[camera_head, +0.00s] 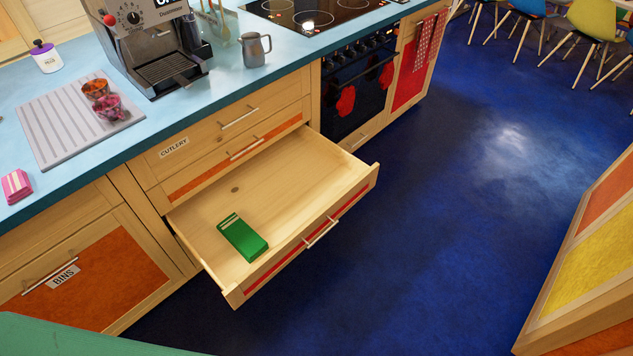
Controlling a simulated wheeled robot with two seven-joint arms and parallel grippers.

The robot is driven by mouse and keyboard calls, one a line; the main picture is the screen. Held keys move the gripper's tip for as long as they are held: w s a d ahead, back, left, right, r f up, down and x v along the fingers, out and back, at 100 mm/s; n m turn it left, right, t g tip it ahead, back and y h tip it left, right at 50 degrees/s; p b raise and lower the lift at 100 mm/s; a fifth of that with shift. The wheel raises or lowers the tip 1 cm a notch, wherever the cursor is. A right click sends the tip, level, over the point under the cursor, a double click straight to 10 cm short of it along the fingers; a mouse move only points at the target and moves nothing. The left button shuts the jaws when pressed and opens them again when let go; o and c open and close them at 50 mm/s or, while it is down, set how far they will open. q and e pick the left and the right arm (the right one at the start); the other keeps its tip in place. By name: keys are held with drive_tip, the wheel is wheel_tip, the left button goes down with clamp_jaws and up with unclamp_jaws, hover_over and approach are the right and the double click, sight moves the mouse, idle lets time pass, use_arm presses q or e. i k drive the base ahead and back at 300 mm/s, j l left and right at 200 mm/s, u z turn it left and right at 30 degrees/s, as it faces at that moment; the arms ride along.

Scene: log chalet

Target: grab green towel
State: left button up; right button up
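A folded green towel (242,238) with pale stripes near one end lies flat inside an open wooden drawer (285,185). It lies in the front left part of the drawer, close to the front panel. The rest of the drawer floor is bare. Neither of my grippers shows in the head view.
Above the drawer is a light blue counter (215,98) with a coffee machine (155,48), a metal pitcher (255,50), a grey striped mat (55,125) with two small bowls and a folded pink cloth (17,186). The blue floor (430,220) right of the drawer is clear. A coloured cabinet (590,265) stands at right.

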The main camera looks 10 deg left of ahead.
sight(245, 240)
drive_tip(key=u, duration=0.95)
